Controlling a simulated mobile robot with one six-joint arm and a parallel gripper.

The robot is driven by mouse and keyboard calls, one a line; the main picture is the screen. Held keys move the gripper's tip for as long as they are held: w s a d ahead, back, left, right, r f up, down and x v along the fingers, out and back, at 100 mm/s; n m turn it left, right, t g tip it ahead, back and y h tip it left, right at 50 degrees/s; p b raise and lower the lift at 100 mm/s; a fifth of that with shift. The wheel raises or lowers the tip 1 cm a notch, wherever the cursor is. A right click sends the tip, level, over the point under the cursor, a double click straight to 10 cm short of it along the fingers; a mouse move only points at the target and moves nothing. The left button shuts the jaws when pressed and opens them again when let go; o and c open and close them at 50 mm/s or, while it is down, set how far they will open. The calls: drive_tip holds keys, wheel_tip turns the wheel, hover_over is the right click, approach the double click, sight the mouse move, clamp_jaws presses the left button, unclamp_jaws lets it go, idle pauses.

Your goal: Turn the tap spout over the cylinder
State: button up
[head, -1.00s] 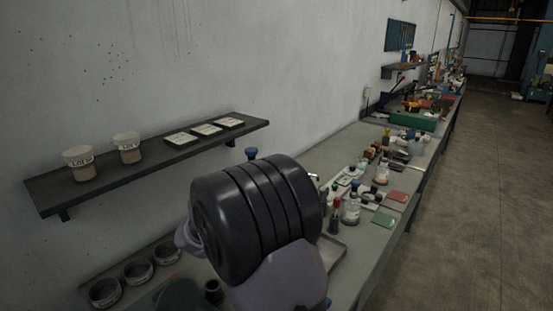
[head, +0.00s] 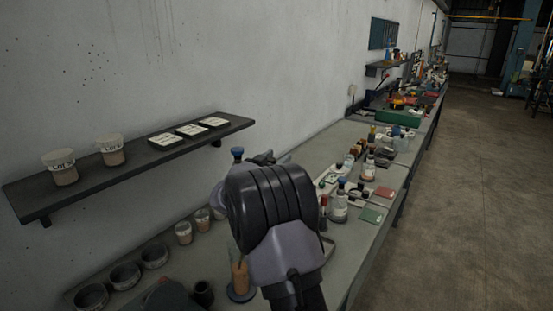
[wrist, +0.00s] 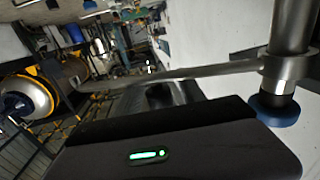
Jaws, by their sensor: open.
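The tap's blue top (head: 238,152) shows above my arm in the head view; the rest of the tap is hidden there. In the wrist view its metal column (wrist: 290,30) with a blue ring is at the right, and the thin metal spout (wrist: 190,74) runs leftward from it. The clear cylinder (head: 240,278), with orange-brown contents and a blue base, stands on the bench left of my arm. My gripper (head: 264,158) is open beside the tap, mostly hidden behind my arm. The spout passes close to it; I cannot tell whether they touch.
Dark bowls (head: 125,275) and two small cups (head: 183,233) stand on the bench at the left. A wall shelf (head: 110,165) holds jars and trays. Bottles (head: 339,207) and other labware crowd the bench to the right. The floor (head: 470,210) beyond the bench is clear.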

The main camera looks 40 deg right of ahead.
clamp_jaws()
idle(1.3)
